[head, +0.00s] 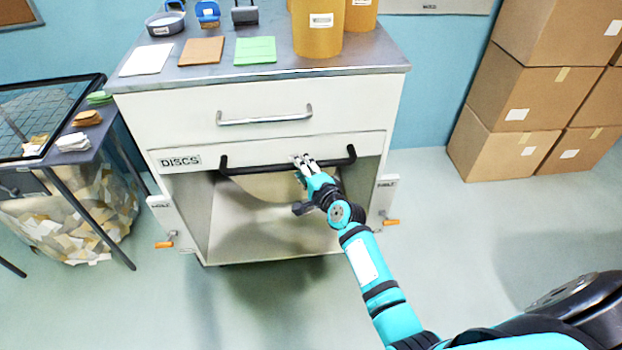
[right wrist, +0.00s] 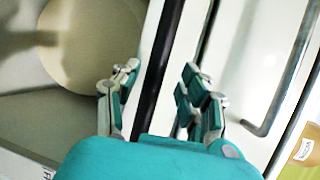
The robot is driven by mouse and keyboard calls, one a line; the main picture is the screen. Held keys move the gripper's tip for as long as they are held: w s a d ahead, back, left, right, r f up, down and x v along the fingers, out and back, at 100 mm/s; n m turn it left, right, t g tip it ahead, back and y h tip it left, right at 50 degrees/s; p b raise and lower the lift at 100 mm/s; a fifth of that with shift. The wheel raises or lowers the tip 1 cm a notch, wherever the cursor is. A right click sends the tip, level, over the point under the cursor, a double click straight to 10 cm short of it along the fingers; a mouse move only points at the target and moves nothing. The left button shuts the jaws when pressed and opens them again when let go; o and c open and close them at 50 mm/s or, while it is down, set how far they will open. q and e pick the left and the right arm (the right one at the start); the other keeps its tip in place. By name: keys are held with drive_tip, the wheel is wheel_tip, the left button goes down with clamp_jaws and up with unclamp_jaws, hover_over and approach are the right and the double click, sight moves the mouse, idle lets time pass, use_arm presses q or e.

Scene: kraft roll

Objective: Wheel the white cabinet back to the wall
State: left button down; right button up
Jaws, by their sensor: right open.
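The white cabinet (head: 175,112) stands in the middle of the head view, with a blue wall (head: 430,90) behind it. Any gap between them is hidden. A black bar handle (head: 250,168) runs across its front below the drawer. My right gripper (head: 303,160) is at this bar, right of its middle. In the right wrist view, the open right gripper (right wrist: 160,85) has fingers on either side of the black bar (right wrist: 167,55); contact is unclear. The cabinet's wheels are hidden. My left gripper is out of view.
Orange levers (head: 165,244) (head: 391,222) stick out low on both cabinet sides. Yellow tubs (head: 318,35) and coloured pads stand on top. A table (head: 75,165) over a scrap-filled bag is close on the left. Cartons (head: 500,150) are stacked right. The floor in front is clear.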

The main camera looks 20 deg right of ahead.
drive_tip(key=v, duration=0.6)
drive_tip(key=shift+s, duration=0.4)
drive_tip(key=shift+r, duration=0.1)
drive_tip(key=s+a+f+n+g+p, duration=0.1)
drive_tip(key=s+f+n+g, duration=0.2)
drive_tip(key=s+f, duration=0.5)
drive_tip(key=s+a+f+n+g+p, duration=0.1)
drive_tip(key=s+f+n+g, duration=0.3)
drive_tip(key=f, duration=0.8)
drive_tip(key=s+a+f+n+g+p, duration=0.1)
drive_tip(key=s+f+n, duration=0.2)
drive_tip(key=s+f, duration=0.55)
drive_tip(key=s+d+f+n+g+h+p, duration=0.1)
drive_tip(key=s+f+n+g, duration=0.2)
drive_tip(key=s, duration=1.2)
drive_tip(key=s+d+f+n+g+h+p, duration=0.1)
drive_tip(key=s+d+f+n+g, duration=0.1)
drive_tip(key=s+f+n, duration=0.5)
drive_tip(key=s+f+g, duration=0.1)
drive_tip(key=s+f, duration=0.2)
drive_tip(key=s, duration=0.4)
drive_tip(key=shift+s+f+g, duration=0.25)
drive_tip(key=shift+s+g, duration=0.1)
drive_tip(key=shift+g, duration=0.05)
